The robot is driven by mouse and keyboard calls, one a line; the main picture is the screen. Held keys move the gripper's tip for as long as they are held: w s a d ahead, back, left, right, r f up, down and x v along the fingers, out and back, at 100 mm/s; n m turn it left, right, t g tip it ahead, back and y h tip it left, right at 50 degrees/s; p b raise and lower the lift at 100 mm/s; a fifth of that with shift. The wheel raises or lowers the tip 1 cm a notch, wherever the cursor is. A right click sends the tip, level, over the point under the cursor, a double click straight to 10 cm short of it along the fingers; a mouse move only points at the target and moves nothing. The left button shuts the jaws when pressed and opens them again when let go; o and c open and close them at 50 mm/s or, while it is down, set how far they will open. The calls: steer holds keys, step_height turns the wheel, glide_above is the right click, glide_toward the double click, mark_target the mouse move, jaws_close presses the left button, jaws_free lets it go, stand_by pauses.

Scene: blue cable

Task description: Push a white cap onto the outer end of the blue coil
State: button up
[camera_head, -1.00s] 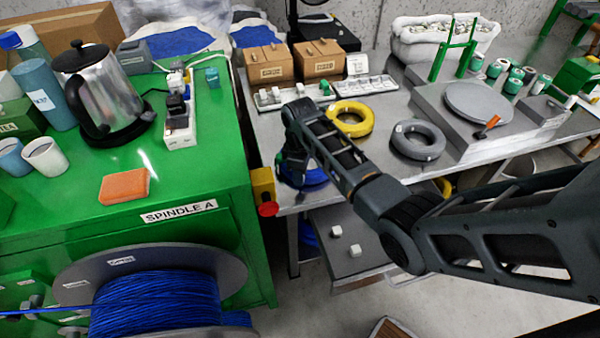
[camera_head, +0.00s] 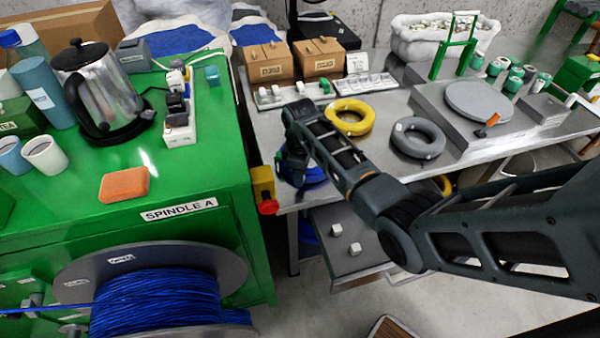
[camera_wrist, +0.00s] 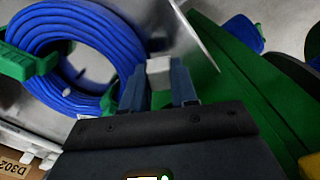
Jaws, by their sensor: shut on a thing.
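The blue coil (camera_wrist: 108,30) lies at the upper left of the wrist view, with green pieces across it at its left and lower right. In the head view the blue coil (camera_head: 314,177) shows only partly, behind my arm at the table's front edge. My gripper (camera_wrist: 158,88) is shut on a white cap (camera_wrist: 158,68), held between its fingertips close to the coil's right side. I cannot tell whether the cap touches the coil, and the coil's outer end is not clearly visible. In the head view my fingertips are hidden.
Two white caps (camera_head: 355,248) lie on the lower drawer or shelf (camera_head: 345,266). A yellow coil (camera_head: 350,118) and a grey coil (camera_head: 418,138) lie on the metal table. The green cabinet (camera_head: 235,180) with a yellow-and-red switch (camera_head: 264,190) stands close left of my gripper.

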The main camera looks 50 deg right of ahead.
steer(key=shift+r, duration=0.55)
stand_by(0.4)
steer(key=shift+s+a+f, duration=0.1)
steer(key=shift+f, duration=0.7)
stand_by(4.1)
steer(key=o, duration=1.1)
steer(key=shift+s+f, duration=0.1)
steer(key=shift+f, duration=0.05)
steer(key=shift+w+r, duration=0.2)
steer(key=shift+r, duration=3.55)
